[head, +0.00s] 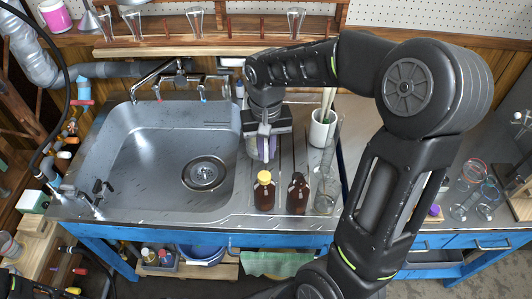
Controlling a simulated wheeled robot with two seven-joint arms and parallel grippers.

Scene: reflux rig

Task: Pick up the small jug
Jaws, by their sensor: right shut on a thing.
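My right gripper (264,143) reaches down over the draining board, just right of the sink. It is shut on a pale, see-through vessel (254,151), which seems to be the small jug. The gripper hides most of the vessel, so its handle and spout cannot be made out. I cannot tell whether its base touches the board. My left gripper is not in view.
A brown bottle with a yellow cap (264,192) and a dark-capped brown bottle (298,194) stand in front of the gripper. A clear glass vessel (325,196) and a white pot (321,131) stand to the right. The steel sink (150,155) lies left.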

